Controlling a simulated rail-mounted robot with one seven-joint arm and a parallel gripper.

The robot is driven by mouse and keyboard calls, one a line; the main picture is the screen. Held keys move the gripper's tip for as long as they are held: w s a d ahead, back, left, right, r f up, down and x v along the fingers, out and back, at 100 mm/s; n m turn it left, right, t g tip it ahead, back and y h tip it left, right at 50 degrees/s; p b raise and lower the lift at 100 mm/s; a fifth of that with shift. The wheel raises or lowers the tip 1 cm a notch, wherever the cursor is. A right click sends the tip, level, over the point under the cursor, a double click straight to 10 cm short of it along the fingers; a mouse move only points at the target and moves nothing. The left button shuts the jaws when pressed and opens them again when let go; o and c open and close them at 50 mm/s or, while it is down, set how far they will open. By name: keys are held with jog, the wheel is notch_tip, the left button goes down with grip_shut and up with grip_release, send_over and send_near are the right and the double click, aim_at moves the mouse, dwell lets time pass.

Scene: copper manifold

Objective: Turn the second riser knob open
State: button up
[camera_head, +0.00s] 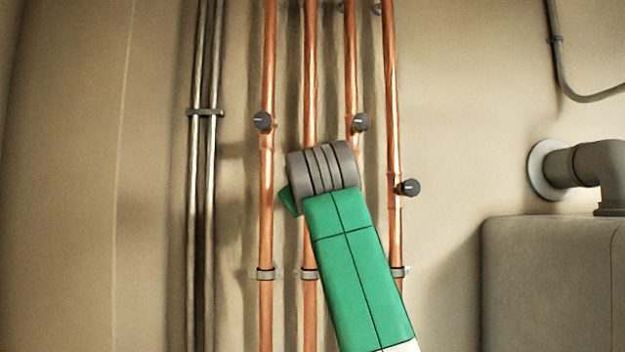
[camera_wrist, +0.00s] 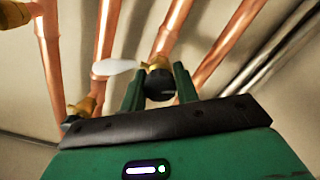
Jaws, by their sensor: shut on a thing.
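Copper risers run up the wall. The second riser (camera_head: 310,75) from the left shows above and below my arm; its knob is hidden behind the arm in the head view. In the wrist view, the second riser (camera_wrist: 172,32) carries a brass fitting (camera_wrist: 158,63) with a black round knob (camera_wrist: 158,87). The green fingers of my gripper (camera_wrist: 157,90) stand on either side of this knob and are shut on it. The knob's angle is hard to read.
Neighbouring knobs sit on the first riser (camera_head: 263,122), third riser (camera_head: 360,122) and fourth riser (camera_head: 408,187). Steel pipes (camera_head: 205,190) run at left. A grey box (camera_head: 545,285) and a thick elbow pipe (camera_head: 600,160) are at right. A pale oval piece (camera_wrist: 114,67) is beside the held knob.

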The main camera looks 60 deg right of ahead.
jog(key=n+p, duration=0.1)
jog(key=n, duration=0.3)
jog(key=shift+n, duration=0.3)
jog(key=n, duration=0.4)
jog(key=shift+n, duration=0.3)
jog(key=n, duration=0.9)
jog(key=shift+f+n, duration=0.1)
jog(key=shift+n, duration=0.4)
jog(key=o, duration=1)
jog(key=shift+c, duration=0.2)
jog(key=b+v, duration=0.4)
jog(key=v, duration=0.3)
jog(key=shift+s+a, duration=0.2)
jog(key=shift+a, duration=0.15)
